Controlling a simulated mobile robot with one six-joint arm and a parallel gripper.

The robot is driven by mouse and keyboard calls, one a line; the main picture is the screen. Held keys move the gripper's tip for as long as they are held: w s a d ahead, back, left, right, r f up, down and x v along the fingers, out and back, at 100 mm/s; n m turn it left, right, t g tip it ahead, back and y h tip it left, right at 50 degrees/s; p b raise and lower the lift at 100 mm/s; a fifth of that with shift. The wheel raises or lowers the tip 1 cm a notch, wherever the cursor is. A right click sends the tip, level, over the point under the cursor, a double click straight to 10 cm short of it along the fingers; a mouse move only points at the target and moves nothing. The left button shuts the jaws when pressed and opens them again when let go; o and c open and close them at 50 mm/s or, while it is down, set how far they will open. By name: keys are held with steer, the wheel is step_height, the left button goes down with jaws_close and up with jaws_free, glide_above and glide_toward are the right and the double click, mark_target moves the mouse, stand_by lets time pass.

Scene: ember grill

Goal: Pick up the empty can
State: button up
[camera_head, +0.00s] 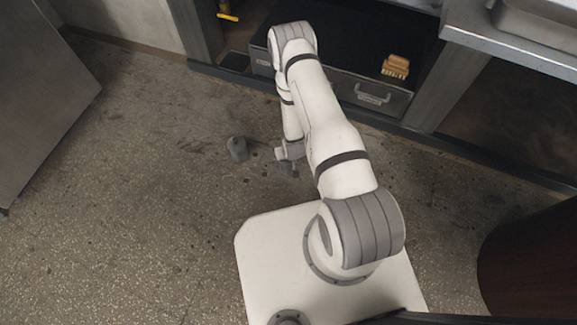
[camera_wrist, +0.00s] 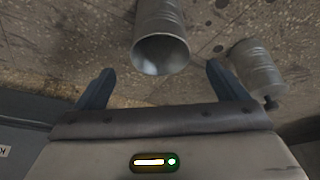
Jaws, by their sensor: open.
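A grey metal can (camera_wrist: 161,22) with a round open end facing my camera shows at the top middle of the wrist view. It is in line with the gap between my fingers and appears beyond their tips. My gripper (camera_wrist: 160,68) is open, with a dark finger on either side and nothing between the pads. In the head view my gripper (camera_head: 287,167) hangs low over the floor beside my arm. A grey cylinder (camera_head: 238,149) is on the floor to its left; I cannot tell whether it is the same can.
A second grey cylinder (camera_wrist: 258,68) with a dark knob is right of my right finger. An open drawer (camera_head: 350,88) holds a tan object (camera_head: 396,67) behind my arm. A dark rounded object (camera_head: 535,265) stands at lower right. The floor at left is mostly clear.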

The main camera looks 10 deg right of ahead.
steer(key=b, duration=0.4)
glide_toward(288, 162)
steer(key=shift+w+a+f, duration=0.2)
steer(key=shift+w+f, duration=0.25)
steer(key=shift+w+a+f, duration=0.15)
steer(key=shift+w+f, duration=0.3)
steer(key=shift+f, duration=0.05)
steer(key=shift+c, duration=0.2)
steer(key=c, duration=1)
